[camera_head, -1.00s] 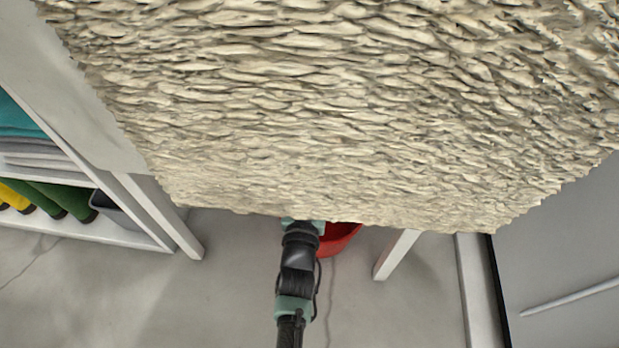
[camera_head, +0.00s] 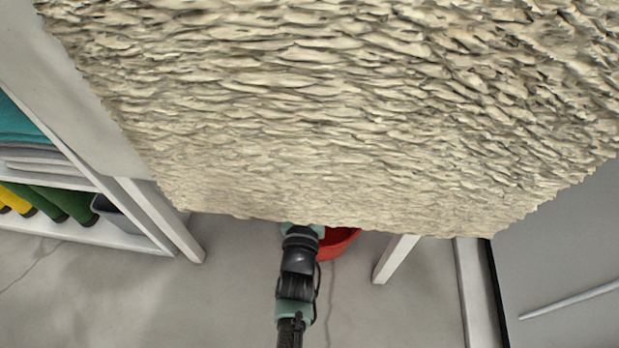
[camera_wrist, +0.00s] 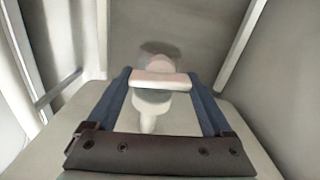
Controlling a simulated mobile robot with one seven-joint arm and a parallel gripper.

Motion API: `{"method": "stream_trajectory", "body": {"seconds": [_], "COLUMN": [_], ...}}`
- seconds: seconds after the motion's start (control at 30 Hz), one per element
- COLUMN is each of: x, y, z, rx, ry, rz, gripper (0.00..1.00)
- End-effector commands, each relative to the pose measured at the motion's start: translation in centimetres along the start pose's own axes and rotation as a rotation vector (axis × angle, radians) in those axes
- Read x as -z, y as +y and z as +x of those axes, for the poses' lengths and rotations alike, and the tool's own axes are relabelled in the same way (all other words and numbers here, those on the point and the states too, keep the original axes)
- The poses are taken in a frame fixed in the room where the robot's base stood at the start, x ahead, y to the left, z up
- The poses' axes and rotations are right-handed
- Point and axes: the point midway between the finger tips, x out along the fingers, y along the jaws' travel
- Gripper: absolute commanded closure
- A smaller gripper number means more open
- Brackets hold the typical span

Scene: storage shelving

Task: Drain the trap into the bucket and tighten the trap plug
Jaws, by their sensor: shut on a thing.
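In the wrist view, my gripper (camera_wrist: 160,85) has its two blue fingers on either side of a pale crossbar, which looks like the trap plug (camera_wrist: 160,79). The fingers are shut on the ends of this bar. A rounded white part, perhaps the trap (camera_wrist: 160,63), shows just beyond it, and a pale tapering part shows on the near side. Whether water is flowing cannot be told. In the head view, the red bucket (camera_head: 338,243) stands under the stone-textured slab, partly hidden by the slab and my arm. The gripper itself is hidden there beneath the slab.
The rough stone-textured slab (camera_head: 340,130) covers much of the head view. White legs stand left and right (camera_head: 396,258) of my arm. A shelf with folded cloths and green and yellow items (camera_head: 60,200) is at left. A grey panel (camera_head: 560,260) is at right.

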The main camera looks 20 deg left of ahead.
Motion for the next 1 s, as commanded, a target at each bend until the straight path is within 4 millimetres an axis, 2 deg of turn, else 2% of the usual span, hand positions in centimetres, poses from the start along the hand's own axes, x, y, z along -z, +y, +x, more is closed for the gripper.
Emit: {"method": "stream_trajectory", "body": {"seconds": [1.0], "x": [-0.16], "y": [-0.37], "z": [-0.09], "rx": [0.001], "ry": [-0.001], "rz": [-0.92], "gripper": [0.71]}}
